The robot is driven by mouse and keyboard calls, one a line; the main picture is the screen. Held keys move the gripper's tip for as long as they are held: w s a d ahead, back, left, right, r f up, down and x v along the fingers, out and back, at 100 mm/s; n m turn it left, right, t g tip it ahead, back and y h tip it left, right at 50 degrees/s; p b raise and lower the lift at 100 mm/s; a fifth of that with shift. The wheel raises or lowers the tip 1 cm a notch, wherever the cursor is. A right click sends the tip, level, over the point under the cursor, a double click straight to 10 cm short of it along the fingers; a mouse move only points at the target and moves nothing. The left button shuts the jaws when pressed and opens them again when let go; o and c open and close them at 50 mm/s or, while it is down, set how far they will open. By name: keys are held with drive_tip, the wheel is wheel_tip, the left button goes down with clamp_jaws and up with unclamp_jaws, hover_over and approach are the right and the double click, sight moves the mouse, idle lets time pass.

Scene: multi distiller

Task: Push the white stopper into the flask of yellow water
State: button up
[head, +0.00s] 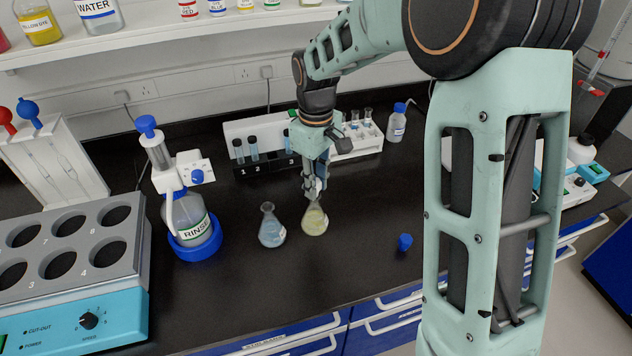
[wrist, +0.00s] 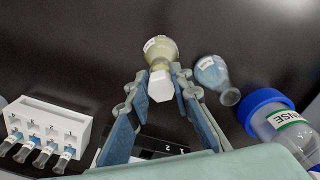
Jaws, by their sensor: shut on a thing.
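The flask of yellow water (head: 314,222) stands upright on the black bench, and it also shows in the wrist view (wrist: 160,48). The white stopper (wrist: 160,88) is between the fingers of my gripper (wrist: 158,76), lined up with the flask's mouth. I cannot tell how deep it sits in the neck. The gripper is shut on the stopper.
A flask of pale blue liquid (head: 271,228) stands close on the left. The rinse bottle (head: 195,222) is farther left. A blue cap (head: 405,242) lies on the right. Racks with vials (head: 262,158) stand behind. The bench in front is clear.

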drive_tip(key=shift+f+b, duration=0.45)
drive_tip(key=shift+f, duration=0.25)
drive_tip(key=o, duration=0.8)
drive_tip(key=shift+c, duration=0.2)
wheel_tip(320, 180, up, 12)
